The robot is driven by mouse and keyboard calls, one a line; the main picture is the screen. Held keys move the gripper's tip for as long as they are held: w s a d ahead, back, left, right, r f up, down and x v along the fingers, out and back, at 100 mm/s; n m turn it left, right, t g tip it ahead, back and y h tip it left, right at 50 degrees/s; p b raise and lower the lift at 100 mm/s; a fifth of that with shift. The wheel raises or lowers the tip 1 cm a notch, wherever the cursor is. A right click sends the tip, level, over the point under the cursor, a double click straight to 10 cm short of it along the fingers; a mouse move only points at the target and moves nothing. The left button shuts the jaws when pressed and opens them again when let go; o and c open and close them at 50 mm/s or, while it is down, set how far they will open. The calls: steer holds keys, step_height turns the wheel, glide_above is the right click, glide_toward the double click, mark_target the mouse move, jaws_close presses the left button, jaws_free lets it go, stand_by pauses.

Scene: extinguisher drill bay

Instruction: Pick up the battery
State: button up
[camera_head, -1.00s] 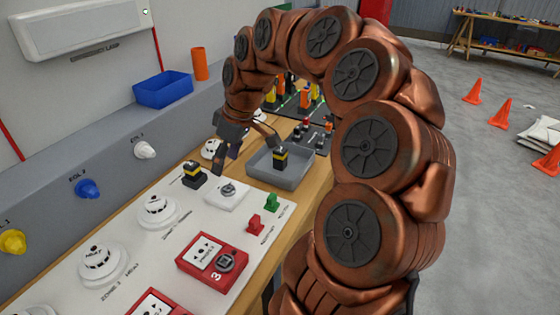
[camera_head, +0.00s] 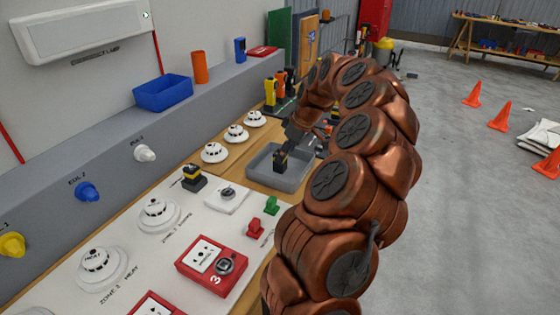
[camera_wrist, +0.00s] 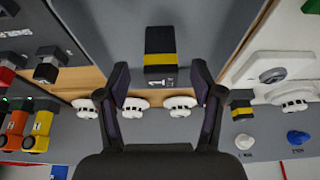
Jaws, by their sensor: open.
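A black battery with a yellow band (camera_head: 281,159) stands in a grey tray (camera_head: 263,180) on the wooden bench. In the wrist view the same battery (camera_wrist: 159,45) is centred ahead of my gripper (camera_wrist: 159,68). My gripper is open, with one finger to each side of the battery's line and nothing held. In the head view my gripper (camera_head: 291,142) is low over the tray, right by the battery; I cannot tell whether a finger touches it. A second, similar black and yellow battery (camera_head: 194,177) stands on the white panel; it also shows in the wrist view (camera_wrist: 242,104).
White detectors (camera_head: 236,134) line the bench behind the tray. The white panel (camera_head: 190,228) carries a red call point (camera_head: 211,262) and green and red pieces. Upright yellow and orange devices (camera_head: 271,91) stand beyond the tray. Orange cones (camera_head: 472,95) stand on the floor at right.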

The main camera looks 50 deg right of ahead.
steer(key=p+x, duration=0.1)
steer(key=x, duration=0.3)
steer(key=shift+w+a+f, duration=0.15)
steer(key=shift+w+a, duration=0.05)
steer(key=shift+w, duration=0.1)
jaws_close()
stand_by(0.3)
